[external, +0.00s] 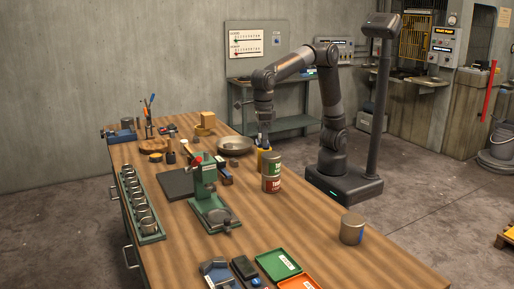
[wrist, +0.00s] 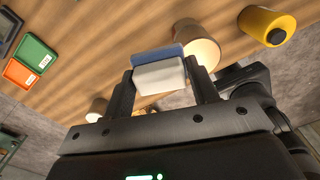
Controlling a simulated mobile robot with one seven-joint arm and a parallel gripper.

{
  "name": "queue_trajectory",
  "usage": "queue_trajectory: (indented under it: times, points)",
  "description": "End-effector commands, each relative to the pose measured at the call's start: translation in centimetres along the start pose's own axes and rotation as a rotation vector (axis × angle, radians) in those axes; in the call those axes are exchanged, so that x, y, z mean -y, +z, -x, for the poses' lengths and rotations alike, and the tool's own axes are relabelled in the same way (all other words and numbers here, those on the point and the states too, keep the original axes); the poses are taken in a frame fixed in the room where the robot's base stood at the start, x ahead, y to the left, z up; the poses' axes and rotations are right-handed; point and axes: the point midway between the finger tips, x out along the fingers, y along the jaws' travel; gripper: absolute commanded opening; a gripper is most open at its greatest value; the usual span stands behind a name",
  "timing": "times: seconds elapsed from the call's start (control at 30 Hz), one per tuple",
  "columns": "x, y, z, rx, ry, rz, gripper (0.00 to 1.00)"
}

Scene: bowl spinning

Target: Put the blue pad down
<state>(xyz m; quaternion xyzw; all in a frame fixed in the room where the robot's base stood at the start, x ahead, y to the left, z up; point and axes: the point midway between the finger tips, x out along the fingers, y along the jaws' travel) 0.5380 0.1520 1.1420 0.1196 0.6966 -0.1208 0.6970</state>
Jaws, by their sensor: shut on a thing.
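The blue pad (wrist: 158,54) is a small block with a blue layer and a thicker white layer, seen in the wrist view. My gripper (wrist: 159,72) is shut on it, one finger at each end. In the external view my gripper (external: 264,126) points down over the far right part of the workbench, close to the yellow item and the stacked cans. The pad is too small to make out clearly there. I cannot tell whether its underside touches anything.
A green press (external: 208,197) stands nearer. The workbench (external: 300,222) has bare wood around the plain metal can (external: 352,229). A green tray (external: 278,265) lies in front.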

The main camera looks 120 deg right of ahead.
Motion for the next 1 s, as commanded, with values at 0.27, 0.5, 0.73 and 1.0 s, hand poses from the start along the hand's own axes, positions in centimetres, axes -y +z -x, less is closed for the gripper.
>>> queue_trajectory:
  times: [0.27, 0.5, 0.73, 1.0]
  points:
    - [3.8, 4.6, -0.2, -0.001, 0.002, -0.049, 0.32]
    - [4.2, 5.0, -5.1, -0.005, 0.000, -0.050, 0.32]
    - [4.1, 5.0, -10.1, -0.004, 0.001, -0.050, 0.32]
    - [0.9, 4.5, -13.1, -0.003, 0.002, -0.045, 0.32]
